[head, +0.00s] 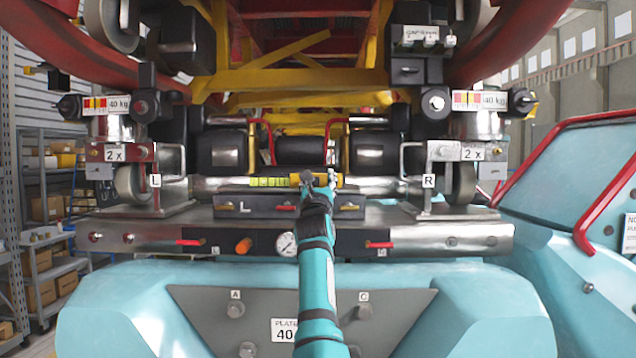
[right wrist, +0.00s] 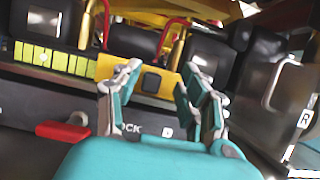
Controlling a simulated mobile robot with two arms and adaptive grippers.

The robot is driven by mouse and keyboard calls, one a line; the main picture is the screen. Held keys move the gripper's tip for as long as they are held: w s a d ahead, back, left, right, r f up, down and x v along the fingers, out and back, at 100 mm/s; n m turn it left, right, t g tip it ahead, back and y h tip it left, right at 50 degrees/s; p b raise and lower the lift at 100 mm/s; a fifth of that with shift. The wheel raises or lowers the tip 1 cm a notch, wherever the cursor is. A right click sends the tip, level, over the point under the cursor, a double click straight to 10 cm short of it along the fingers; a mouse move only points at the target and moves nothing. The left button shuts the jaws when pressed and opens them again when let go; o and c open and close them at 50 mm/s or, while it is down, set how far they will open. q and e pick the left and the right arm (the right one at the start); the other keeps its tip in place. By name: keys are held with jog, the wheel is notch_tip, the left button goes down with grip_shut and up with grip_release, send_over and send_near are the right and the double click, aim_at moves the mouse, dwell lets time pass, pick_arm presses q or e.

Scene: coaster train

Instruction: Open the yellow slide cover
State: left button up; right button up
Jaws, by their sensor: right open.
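The yellow slide cover (right wrist: 152,66) is straight ahead of my right gripper in the right wrist view, with a dark square at its middle. Contact with the cover cannot be told. My left gripper is not in view.
A red lever (right wrist: 62,132) sits below the strip at left. A metal bracket marked R (right wrist: 285,85) stands close at right. In the head view, a round gauge (head: 286,244) and an orange knob (head: 243,246) lie below, beside my right arm.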

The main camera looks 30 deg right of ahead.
jog(key=shift+a, duration=0.15)
jog(key=shift+s+a+f, duration=0.15)
jog(key=shift+s+f, duration=0.2)
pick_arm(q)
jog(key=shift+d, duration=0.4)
pick_arm(e)
jog(key=v, duration=1.1)
jog(key=shift+r, duration=0.15)
jog(key=shift+s, duration=0.1)
